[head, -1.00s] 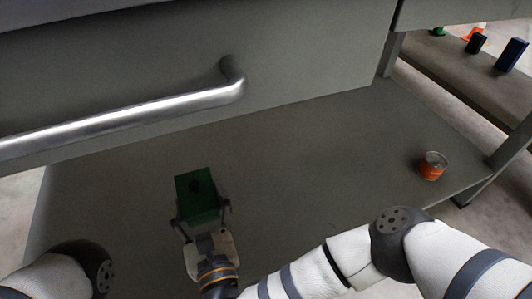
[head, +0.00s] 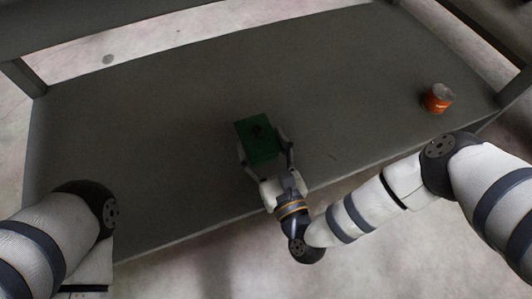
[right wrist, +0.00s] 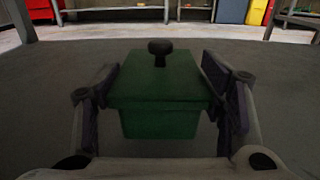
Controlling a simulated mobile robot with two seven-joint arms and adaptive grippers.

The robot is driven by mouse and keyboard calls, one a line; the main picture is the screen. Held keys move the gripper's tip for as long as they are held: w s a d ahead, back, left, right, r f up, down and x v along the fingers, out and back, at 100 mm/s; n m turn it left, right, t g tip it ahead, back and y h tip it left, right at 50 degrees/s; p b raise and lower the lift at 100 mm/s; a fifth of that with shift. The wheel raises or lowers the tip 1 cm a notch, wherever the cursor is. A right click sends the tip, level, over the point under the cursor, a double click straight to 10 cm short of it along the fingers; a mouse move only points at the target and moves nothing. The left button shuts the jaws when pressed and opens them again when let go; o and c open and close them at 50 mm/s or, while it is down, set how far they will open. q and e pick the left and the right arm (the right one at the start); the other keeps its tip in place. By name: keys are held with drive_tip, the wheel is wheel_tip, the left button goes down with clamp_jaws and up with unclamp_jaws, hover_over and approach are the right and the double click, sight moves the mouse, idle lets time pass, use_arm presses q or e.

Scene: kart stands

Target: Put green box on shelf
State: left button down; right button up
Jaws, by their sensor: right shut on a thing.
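The green box (head: 258,139) has a lid with a dark knob and is at the middle of the grey lower shelf (head: 150,130) in the head view. My right gripper (head: 265,155) has its fingers on both sides of the box and is shut on it. In the right wrist view the green box (right wrist: 160,90) sits between the two fingers, knob up. Whether its base touches the shelf is hard to tell. My left arm shows at the lower left of the head view, but its gripper is out of the picture.
An orange can (head: 437,98) stands at the right of the shelf. Posts rise at the shelf's far left (head: 22,78) and right corners. The shelf surface around the box is clear. In the right wrist view, red, blue and yellow units stand far behind.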

sight(269, 162)
drive_tip(key=f, duration=0.2)
drive_tip(key=f+b, duration=0.1)
drive_tip(key=f, duration=0.1)
drive_tip(key=shift+d, duration=0.4)
drive_tip(key=shift+b, duration=0.3)
drive_tip(key=shift+f, duration=0.2)
drive_tip(key=o, duration=1.2)
